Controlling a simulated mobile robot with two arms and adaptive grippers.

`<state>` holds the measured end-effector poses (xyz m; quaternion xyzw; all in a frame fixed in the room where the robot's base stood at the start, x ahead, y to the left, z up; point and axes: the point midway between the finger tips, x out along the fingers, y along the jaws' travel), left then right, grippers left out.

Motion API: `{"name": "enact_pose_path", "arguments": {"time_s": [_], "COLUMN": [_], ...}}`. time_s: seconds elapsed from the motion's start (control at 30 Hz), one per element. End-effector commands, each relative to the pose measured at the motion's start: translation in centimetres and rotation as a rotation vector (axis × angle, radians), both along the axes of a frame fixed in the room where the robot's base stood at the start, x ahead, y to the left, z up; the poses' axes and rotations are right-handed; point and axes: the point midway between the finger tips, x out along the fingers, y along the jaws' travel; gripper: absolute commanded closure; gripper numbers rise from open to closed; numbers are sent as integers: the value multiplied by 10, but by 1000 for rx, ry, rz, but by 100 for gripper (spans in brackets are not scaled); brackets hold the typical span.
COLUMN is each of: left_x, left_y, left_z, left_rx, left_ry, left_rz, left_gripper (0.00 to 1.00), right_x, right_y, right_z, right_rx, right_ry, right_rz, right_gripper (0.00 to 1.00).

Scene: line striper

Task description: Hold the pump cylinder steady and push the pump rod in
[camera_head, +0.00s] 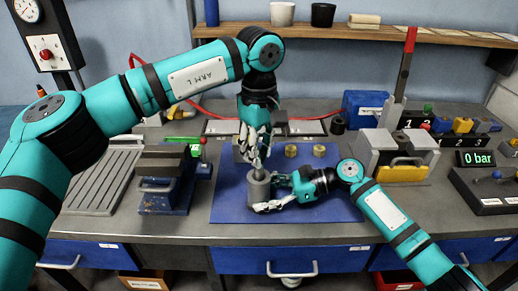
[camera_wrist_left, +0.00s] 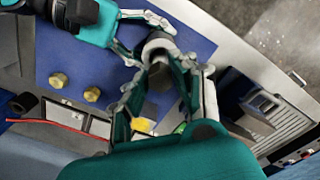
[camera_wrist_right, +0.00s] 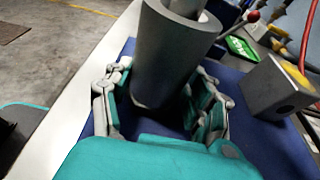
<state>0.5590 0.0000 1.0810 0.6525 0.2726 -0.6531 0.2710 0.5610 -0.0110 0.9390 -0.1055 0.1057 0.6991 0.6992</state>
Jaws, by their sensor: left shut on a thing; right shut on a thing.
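The pump cylinder (camera_head: 259,187) is a grey, upright tube on the blue mat (camera_head: 225,205). My right gripper (camera_head: 262,206) is shut around its lower part from the right; the right wrist view shows the cylinder (camera_wrist_right: 165,60) between both fingers. The lighter pump rod (camera_wrist_right: 186,6) stands out of the cylinder's top. My left gripper (camera_head: 257,158) points down directly above the cylinder and is shut on the upper part of the rod. In the left wrist view the left fingers (camera_wrist_left: 160,75) close together over the cylinder's top (camera_wrist_left: 157,42). The rod's upper end is hidden by the fingers.
Two brass pieces (camera_head: 319,150) lie on the mat behind my right gripper. A grey block with a hole (camera_wrist_right: 278,88) stands near the cylinder. A blue vise (camera_head: 165,180) is to the left, and a display reading 0 bar (camera_head: 478,158) is at the right.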

Motion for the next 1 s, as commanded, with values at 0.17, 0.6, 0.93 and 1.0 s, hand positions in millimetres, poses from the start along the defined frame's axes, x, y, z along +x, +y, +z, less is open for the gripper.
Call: {"name": "enact_pose_path", "arguments": {"time_s": [0.17,0.6,0.93,1.0], "left_x": [0,0,0,0], "left_y": [0,0,0,0], "left_z": [-3,-4,-3,-1], "left_rx": [-1,1,0,0], "left_ry": [-1,1,0,0], "left_rz": [0,0,0,0], "left_gripper": [100,43,31,31], "right_x": [-2,-2,-2,-2], "right_y": [0,0,0,0], "right_z": [-4,-4,-4,-4], "right_rx": [-6,-5,-5,-5], "right_ry": [8,7,7,7], "right_rz": [4,4,4,4], "right_gripper": [61,61,61,61]}}
